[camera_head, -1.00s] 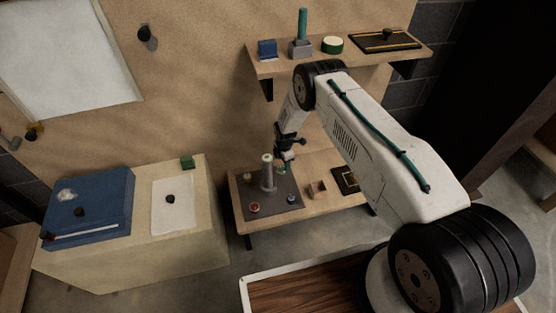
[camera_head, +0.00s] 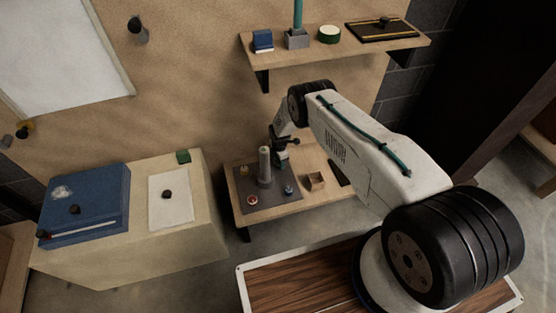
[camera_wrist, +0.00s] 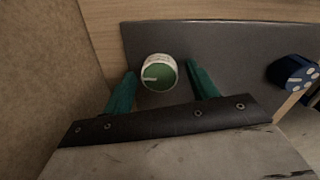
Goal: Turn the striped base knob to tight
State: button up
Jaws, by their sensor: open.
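A round knob with a green top, a white pointer line and a pale ring around its side (camera_wrist: 158,73) stands on the dark grey panel (camera_wrist: 225,45) in the wrist view. My gripper (camera_wrist: 163,83) is open, with its green fingers on either side of this knob, apart from it. A blue knob with white marks (camera_wrist: 293,72) is at the right edge. In the head view, my gripper (camera_head: 281,158) is over the back right of the panel, hiding the green knob there. I cannot tell for sure which knob has the striped base.
A tall grey post (camera_head: 265,166) rises from the panel beside my gripper. A red knob (camera_head: 252,199) is at the panel's front left. A wall shelf (camera_head: 330,52) is above, behind my arm.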

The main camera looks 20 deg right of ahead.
jog(key=c, duration=1)
jog(key=shift+m, duration=0.3)
jog(key=m, duration=0.4)
jog(key=shift+m, duration=0.3)
jog(key=m, duration=0.5)
jog(key=shift+a+h, duration=0.1)
jog(key=shift+h, duration=0.2)
jog(key=m, duration=0.5)
jog(key=shift+m, duration=0.4)
jog(key=shift+m+g, duration=0.3)
jog(key=shift+m, duration=2.3)
